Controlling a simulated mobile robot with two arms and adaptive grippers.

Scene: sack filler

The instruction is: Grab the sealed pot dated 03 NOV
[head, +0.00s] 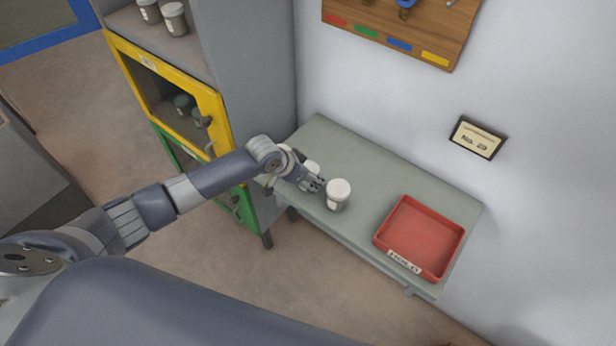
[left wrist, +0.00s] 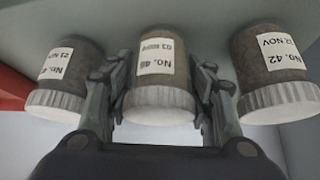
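The pot dated 03 NOV (left wrist: 160,75) shows upside down in the middle of the left wrist view, with a white label reading No. 46 and a pale lid. My left gripper (left wrist: 162,85) has one finger on either side of it; the fingers look open, with narrow gaps to the pot. In the head view my left gripper (head: 315,184) is at the pots on the bench and partly hides them. A pot labelled No. 42, 12 NOV (left wrist: 272,70) stands to the right in the wrist view. Another pot (left wrist: 65,75), its label partly readable, stands to the left. My right gripper is out of view.
The grey-green bench (head: 385,185) stands against the wall and carries a red tray (head: 398,265) at its right end. A cabinet with a yellow door (head: 160,58) and a green door (head: 180,148) stands left of the bench. Bench surface between pots and tray is clear.

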